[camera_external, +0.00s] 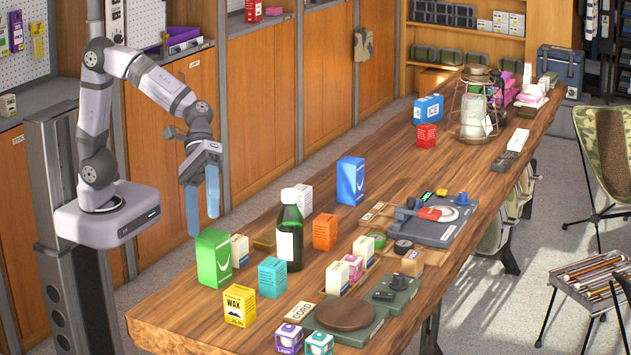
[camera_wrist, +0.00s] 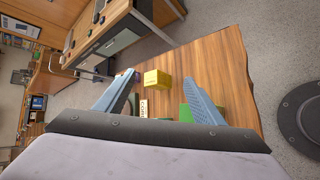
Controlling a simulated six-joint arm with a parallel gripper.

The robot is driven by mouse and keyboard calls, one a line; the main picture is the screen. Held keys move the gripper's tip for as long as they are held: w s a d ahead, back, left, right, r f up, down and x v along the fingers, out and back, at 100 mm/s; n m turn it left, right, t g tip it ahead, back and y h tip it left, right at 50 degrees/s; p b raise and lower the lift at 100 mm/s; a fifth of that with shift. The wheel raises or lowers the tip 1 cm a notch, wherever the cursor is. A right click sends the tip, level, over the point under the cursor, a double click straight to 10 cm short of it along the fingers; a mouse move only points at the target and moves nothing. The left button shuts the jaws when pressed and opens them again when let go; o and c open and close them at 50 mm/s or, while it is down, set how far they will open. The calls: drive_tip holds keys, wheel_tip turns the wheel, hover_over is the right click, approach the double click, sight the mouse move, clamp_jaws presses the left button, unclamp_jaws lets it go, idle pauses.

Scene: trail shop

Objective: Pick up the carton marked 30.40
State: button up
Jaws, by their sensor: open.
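Several cartons stand on the wooden table; the marking 30.40 is not legible on any of them. In the external view they include a green carton (camera_external: 214,258), a yellow WAX carton (camera_external: 239,306), a teal carton (camera_external: 272,278), an orange carton (camera_external: 325,232), a blue carton (camera_external: 350,181) and a red carton (camera_external: 426,135). Small white-topped cartons (camera_external: 337,277) stand nearer the front. My gripper (camera_external: 203,224) is open and empty, fingers pointing down, above and left of the green carton. In the wrist view a yellow box (camera_wrist: 156,79) shows between the fingers, beyond them.
A dark green bottle (camera_external: 289,232) stands amid the cartons. A round brown board (camera_external: 346,314), a CORD tag (camera_external: 305,309), a grey device (camera_external: 425,222) and a lantern (camera_external: 473,108) are also on the table. Bare wood (camera_external: 285,195) shows along the cabinet side.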

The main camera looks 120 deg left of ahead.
drive_tip(key=w+a+r+n+t, duration=0.2)
drive_tip(key=w+a+r+n, duration=0.1)
drive_tip(key=w+r, duration=0.15)
drive_tip(key=n+t+y+b, duration=0.4)
drive_tip(key=n+t+y, duration=0.35)
drive_tip(key=n, duration=1.05)
hover_over(334, 226)
drive_tip(key=s+d, duration=0.2)
drive_tip(key=shift+g+y, duration=0.25)
drive_tip(key=shift+y, duration=0.2)
drive_tip(key=f, duration=0.8)
drive_tip(key=shift+a+f, duration=0.1)
drive_tip(key=shift+a, duration=0.1)
drive_tip(key=s+f+n, duration=0.1)
drive_tip(key=f, duration=0.1)
drive_tip(key=s+a+f+g, duration=0.1)
drive_tip(key=f, duration=0.2)
drive_tip(key=s+f+n+y, duration=0.1)
drive_tip(key=f, duration=0.1)
drive_tip(key=shift+s+a+f+n+g, duration=0.15)
drive_tip(key=shift+a+f+n+g, duration=0.15)
drive_tip(key=shift+a+f, duration=0.05)
drive_tip(key=shift+d+p+x, duration=0.2)
drive_tip(key=shift+p+x, duration=0.1)
drive_tip(key=shift+x, duration=1.55)
drive_tip(key=shift+d+p+x, duration=0.15)
drive_tip(key=shift+p+x, duration=0.15)
drive_tip(key=shift+x, duration=1.5)
drive_tip(key=shift+f, duration=0.1)
